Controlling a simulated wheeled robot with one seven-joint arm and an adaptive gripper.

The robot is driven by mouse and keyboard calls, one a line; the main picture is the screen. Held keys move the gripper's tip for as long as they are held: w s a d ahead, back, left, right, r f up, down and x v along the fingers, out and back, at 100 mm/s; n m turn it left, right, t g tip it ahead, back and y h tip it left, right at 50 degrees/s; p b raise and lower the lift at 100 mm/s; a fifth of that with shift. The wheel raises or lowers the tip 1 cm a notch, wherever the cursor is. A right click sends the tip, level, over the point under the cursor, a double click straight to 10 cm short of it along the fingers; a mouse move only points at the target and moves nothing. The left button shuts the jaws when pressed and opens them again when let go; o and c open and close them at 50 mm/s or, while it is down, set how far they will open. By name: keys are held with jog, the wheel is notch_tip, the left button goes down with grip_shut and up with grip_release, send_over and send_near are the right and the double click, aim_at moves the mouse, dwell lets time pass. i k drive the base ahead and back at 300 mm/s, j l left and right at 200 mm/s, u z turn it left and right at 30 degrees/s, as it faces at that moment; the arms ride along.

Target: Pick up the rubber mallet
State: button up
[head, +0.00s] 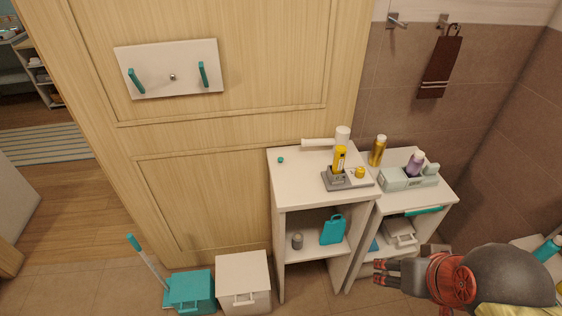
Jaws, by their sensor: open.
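A white mallet-shaped object (342,137), which looks like the rubber mallet, rests at the back of the taller white shelf unit's top. Its pale handle points left and its thick head is at the right. My gripper (379,272) is at the lower right of the head view, with its red-tipped fingers pointing left. It is open and empty. In the picture it is well below the mallet and apart from it, in front of the lower shelves.
The taller shelf unit's top (300,185) also holds a grey tray (336,183), a yellow bottle (340,158) and a small teal item (281,160). A gold bottle (377,150) stands right of the mallet. A wooden door (230,130) rises behind. The top's front left is clear.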

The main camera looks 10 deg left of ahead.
aim_at(342, 132)
jog(key=i+l, duration=0.15)
jog(key=i, duration=0.2)
jog(key=i+l, duration=0.2)
jog(key=i, duration=0.2)
jog(key=i+l+u, duration=0.1)
jog(key=u, duration=0.25)
jog(key=i+l+u, duration=0.15)
jog(key=u, duration=0.2)
jog(key=i+l+u, duration=0.3)
jog(key=j+u, duration=0.1)
jog(key=u, duration=0.2)
